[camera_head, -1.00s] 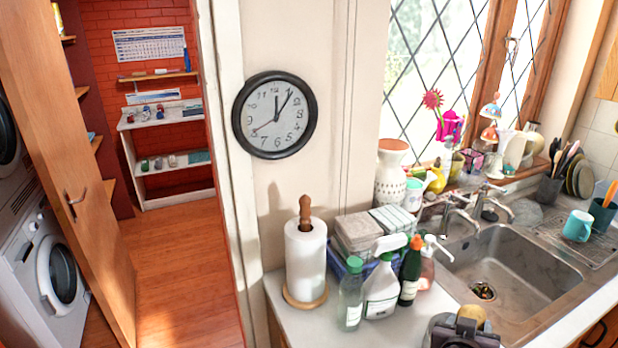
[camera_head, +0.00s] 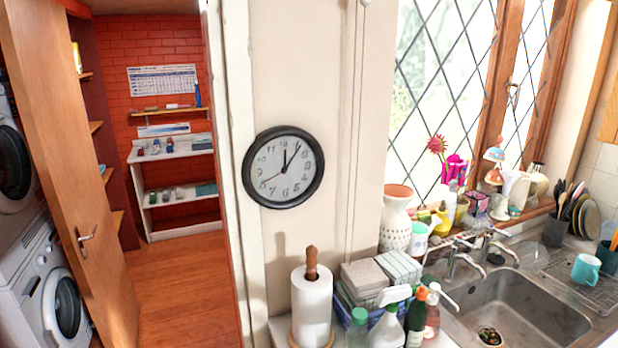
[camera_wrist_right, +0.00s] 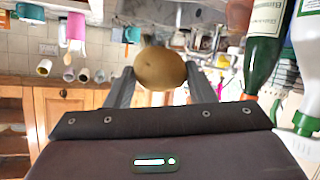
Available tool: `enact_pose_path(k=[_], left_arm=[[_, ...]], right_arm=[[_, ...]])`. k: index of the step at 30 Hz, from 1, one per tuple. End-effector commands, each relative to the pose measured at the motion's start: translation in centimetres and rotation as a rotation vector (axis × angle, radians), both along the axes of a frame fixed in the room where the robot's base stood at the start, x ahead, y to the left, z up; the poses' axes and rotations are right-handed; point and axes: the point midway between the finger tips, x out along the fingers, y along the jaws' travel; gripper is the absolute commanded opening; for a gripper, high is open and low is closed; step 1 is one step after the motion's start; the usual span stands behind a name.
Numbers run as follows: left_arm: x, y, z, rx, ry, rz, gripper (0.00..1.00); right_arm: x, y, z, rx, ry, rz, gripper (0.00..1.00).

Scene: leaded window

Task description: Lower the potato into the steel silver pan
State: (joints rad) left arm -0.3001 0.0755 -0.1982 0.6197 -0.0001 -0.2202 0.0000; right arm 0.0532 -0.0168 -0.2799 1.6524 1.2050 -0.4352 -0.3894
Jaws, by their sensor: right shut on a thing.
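In the right wrist view a round brown potato (camera_wrist_right: 160,69) sits between the two dark fingers of my right gripper (camera_wrist_right: 161,84), which is shut on it. The potato is held up, with the sink area and kitchen behind it. In the head view neither gripper nor the potato shows now. I cannot see a steel silver pan in either current view.
A steel sink (camera_head: 535,305) with taps is at the right. Beside it stand a green bottle (camera_head: 416,318), a spray bottle (camera_head: 387,328) and a paper towel roll (camera_head: 312,305). In the wrist view the green bottle (camera_wrist_right: 264,60) is close to the right finger.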

Motion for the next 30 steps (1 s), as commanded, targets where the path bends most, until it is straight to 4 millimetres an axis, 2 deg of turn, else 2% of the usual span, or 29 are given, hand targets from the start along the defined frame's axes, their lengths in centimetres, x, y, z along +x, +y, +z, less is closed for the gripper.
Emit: enact_pose_path(k=[7,19,30], left_arm=[[0.1,-0.3,0.0,-0.003,0.000,-0.003,0.00],[0.1,0.2,0.0,0.003,-0.002,-0.005,0.00],[0.1,0.3,-0.1,0.004,-0.002,-0.003,0.00]], right_arm=[[0.0,0.0,-1.6,-0.001,-0.001,0.000,0.24],[0.1,-0.1,-1.6,-0.001,-0.002,0.000,0.24],[1.0,-1.1,-1.6,-0.001,-0.002,0.000,0.24]])
